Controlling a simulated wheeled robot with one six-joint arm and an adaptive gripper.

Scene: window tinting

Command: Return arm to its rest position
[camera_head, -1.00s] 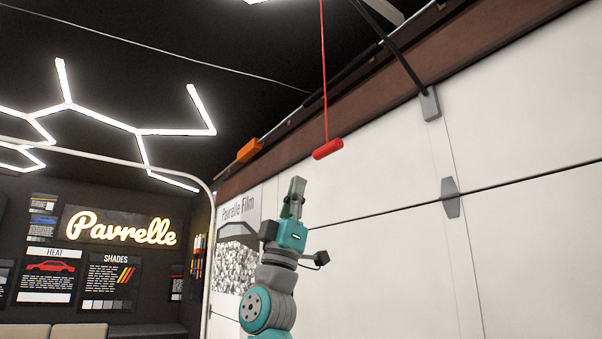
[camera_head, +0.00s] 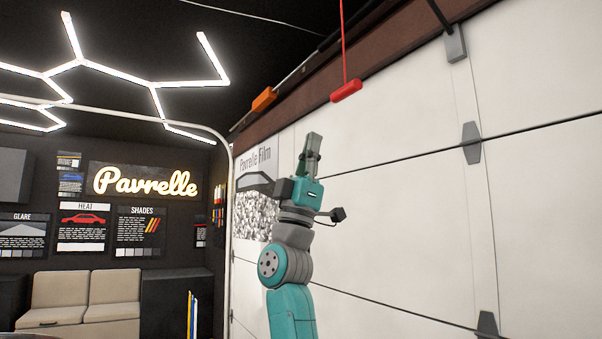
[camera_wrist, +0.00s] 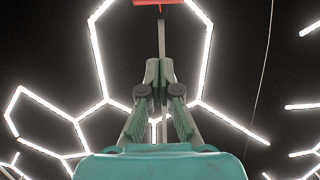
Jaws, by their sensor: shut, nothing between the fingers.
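My gripper (camera_head: 311,150) points upward at the top of my raised teal and grey arm, in front of the white garage door. Its fingers are together and empty. In the wrist view my gripper (camera_wrist: 160,72) shows its fingers closed against the ceiling. A red pull handle (camera_head: 346,91) hangs on a red cord above and to the right of the gripper in the head view, apart from it. Part of the red handle (camera_wrist: 158,2) shows at the top edge of the wrist view.
The white sectional door (camera_head: 420,200) fills the right side. An orange block (camera_head: 264,98) sits on the rail above it. A beige sofa (camera_head: 85,300) and a dark cabinet (camera_head: 178,302) stand at the back left. Glowing hexagon lights (camera_head: 150,84) hang overhead.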

